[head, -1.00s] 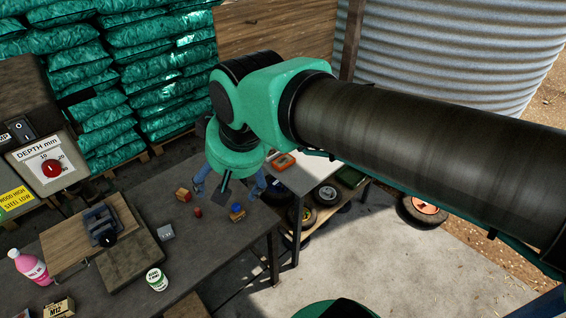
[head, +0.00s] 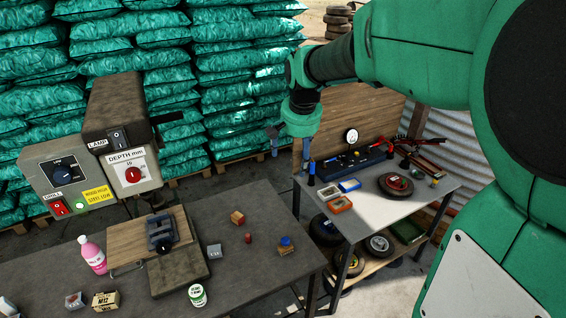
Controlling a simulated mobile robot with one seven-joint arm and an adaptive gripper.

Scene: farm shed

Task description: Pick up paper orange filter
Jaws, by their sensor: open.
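Several small flat items lie on the front left of the right bench. Two of them, an orange-framed one (head: 341,205) and a smaller orange-red one (head: 328,194), could be the paper orange filter; they are too small to tell. My gripper (head: 290,150) hangs at the end of my arm, above and behind the gap between the two benches. It is open and empty, well apart from the orange items.
The left bench (head: 225,280) carries a drill press (head: 120,135), pink bottle (head: 92,254) and white can (head: 197,295). Green sacks stand behind.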

